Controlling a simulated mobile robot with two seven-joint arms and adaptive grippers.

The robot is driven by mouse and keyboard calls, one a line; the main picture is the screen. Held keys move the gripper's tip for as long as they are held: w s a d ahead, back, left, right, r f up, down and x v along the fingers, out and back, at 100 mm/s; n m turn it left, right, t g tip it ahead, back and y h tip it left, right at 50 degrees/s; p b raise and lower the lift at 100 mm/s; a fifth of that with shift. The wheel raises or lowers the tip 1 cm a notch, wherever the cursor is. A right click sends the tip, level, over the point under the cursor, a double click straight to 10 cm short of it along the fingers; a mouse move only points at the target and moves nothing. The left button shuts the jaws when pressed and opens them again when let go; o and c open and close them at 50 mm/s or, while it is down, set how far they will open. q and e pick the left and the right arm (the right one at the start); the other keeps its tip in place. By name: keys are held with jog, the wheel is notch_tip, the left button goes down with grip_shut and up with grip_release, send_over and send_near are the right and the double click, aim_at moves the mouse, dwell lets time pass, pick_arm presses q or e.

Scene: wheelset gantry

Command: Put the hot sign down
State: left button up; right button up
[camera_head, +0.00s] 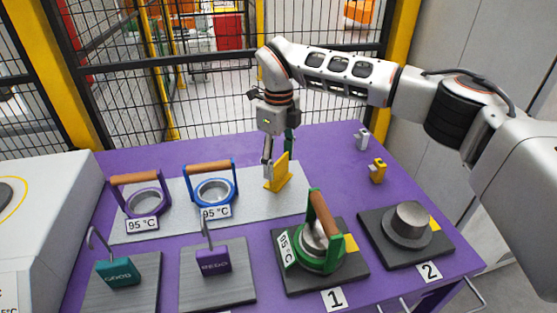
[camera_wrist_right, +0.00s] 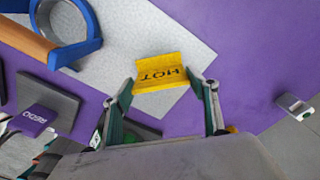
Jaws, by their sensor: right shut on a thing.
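The hot sign (camera_head: 281,173) is a small bent yellow plate. It stands upright at the right end of the pale grey mat (camera_head: 150,228); I cannot tell whether its foot touches the mat. In the right wrist view, the sign (camera_wrist_right: 160,73) shows the word HOT between the fingertips. My right gripper (camera_head: 278,157) points down and is shut on the sign; its fingertips also show in the wrist view (camera_wrist_right: 163,86). My left gripper is not in view.
Purple (camera_head: 147,200) and blue (camera_head: 212,190) handled rings stand left of the sign. A green handled ring (camera_head: 318,250) sits on base 1, nearer me. Base 2 (camera_head: 372,243) holds a metal hub. GOOD (camera_head: 115,270) and REDO (camera_head: 214,261) tags stand front left.

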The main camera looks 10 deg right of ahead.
aim_at(279, 160)
jog(key=shift+r, duration=0.15)
jog(key=o, duration=1.1)
notch_tip(279, 160, up, 12)
jog(key=p, duration=0.1)
jog(key=shift+p, duration=0.35)
jog(key=shift+s, duration=0.1)
